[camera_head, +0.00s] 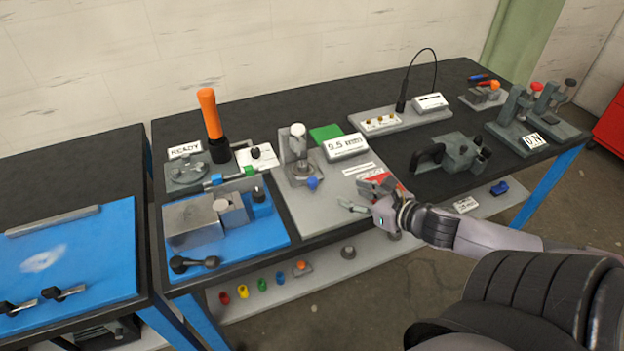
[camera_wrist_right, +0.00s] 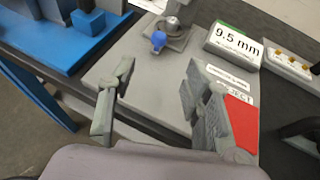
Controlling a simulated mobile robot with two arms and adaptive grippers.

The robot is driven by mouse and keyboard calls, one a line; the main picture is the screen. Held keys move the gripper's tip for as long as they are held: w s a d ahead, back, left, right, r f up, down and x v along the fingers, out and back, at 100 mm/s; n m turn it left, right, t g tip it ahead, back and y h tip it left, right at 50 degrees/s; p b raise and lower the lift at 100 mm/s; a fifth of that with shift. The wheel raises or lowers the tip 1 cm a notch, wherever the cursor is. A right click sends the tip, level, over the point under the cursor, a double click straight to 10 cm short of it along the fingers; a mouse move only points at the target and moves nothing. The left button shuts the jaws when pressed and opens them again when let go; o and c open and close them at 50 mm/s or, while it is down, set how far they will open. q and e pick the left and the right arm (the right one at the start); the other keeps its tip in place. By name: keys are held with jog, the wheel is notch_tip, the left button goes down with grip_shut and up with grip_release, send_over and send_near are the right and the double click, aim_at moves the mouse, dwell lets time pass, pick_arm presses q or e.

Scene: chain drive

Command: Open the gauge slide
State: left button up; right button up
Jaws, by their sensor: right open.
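The gauge (camera_head: 302,158) stands on a grey baseplate (camera_head: 322,212) in the middle of the bench in the head view. It has an upright with a white knob on top, a round metal part below and a blue knob (camera_head: 312,183) at its front. In the right wrist view the blue knob (camera_wrist_right: 159,41) lies beyond my fingers, at the top middle. My right gripper (camera_head: 362,196) is open and empty above the front right of the baseplate, apart from the blue knob. Its two fingers (camera_wrist_right: 155,105) are spread wide in the wrist view. My left gripper is not in view.
A blue vise fixture (camera_head: 222,226) is at left. A grey clamp (camera_head: 455,152) stands at right. A lower shelf (camera_head: 330,280) holds small coloured parts.

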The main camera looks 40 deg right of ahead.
aim_at(314, 180)
jog(key=x, duration=1.7)
jog(key=shift+w+p, duration=0.15)
jog(key=shift+p, duration=0.15)
jog(key=shift+c, duration=0.4)
grip_shut()
